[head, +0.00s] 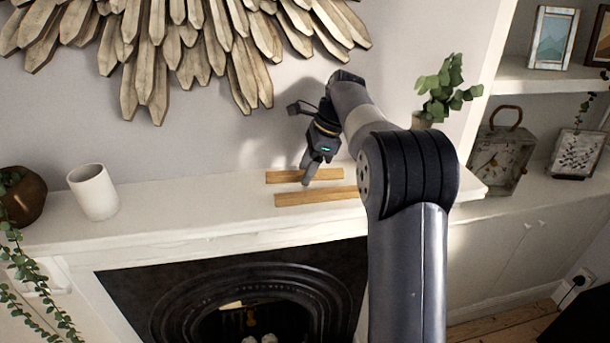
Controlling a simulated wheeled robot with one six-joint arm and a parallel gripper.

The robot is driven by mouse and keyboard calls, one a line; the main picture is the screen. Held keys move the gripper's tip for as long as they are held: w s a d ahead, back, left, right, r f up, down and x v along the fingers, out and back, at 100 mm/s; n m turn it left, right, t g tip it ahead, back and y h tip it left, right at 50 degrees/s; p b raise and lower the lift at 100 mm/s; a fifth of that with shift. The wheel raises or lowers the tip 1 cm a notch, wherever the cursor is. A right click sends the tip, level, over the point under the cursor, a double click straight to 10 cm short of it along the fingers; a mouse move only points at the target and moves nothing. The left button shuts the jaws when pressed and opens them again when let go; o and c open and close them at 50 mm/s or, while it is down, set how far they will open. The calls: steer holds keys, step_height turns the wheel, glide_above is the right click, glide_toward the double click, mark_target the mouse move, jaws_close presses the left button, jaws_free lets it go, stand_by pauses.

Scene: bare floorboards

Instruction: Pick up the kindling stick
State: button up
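Two flat wooden sticks lie on the white mantelpiece (160,222). The rear kindling stick (285,176) is shorter in view. The front kindling stick (300,198) lies nearer the mantel's edge, and its right end meets the outline of my arm. My gripper (306,182) points down at the sticks, with its fingertips over the gap between them in the picture. I cannot tell whether it touches either stick. The fingers look like one narrow shape from here, so their opening is unclear.
A white cup (93,192) and a brown round vase (22,196) with trailing leaves stand at the left. A leafy plant (440,95) stands behind my arm at the right. A sunburst wall decoration (190,45) hangs above. The mantel between cup and sticks is clear.

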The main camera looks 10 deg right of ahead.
jaws_close()
steer(key=shift+s+r, duration=0.1)
stand_by(0.4)
